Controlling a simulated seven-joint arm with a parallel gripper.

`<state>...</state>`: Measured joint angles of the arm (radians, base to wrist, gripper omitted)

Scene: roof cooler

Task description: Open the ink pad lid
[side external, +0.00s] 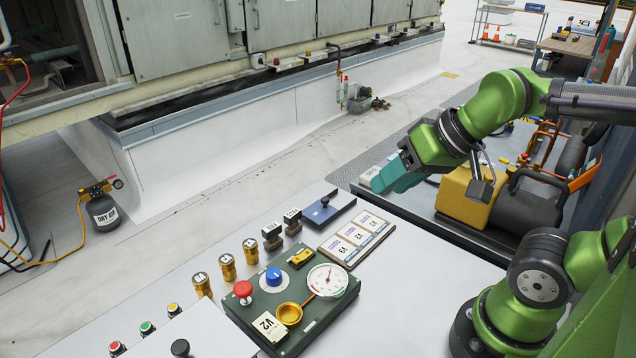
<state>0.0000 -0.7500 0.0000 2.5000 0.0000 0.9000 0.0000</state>
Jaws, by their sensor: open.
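The ink pad (327,209) is a flat dark blue box on the light grey worktop, just right of two small dark stamps. A dark upright knob stands on it. Its lid looks closed, though the seam is too small to make out. My gripper (382,182) has teal fingers and is held above the worktop's far edge, to the upper right of the ink pad. It is open and apart from the ink pad. The gap between its fingers is hard to see from this side, and nothing shows held in it.
Two stamps (271,237), a card board (357,236) and brass cylinders (227,267) stand close around the ink pad. A green panel (262,312) with a gauge and red button lies in front. The worktop's right part is clear.

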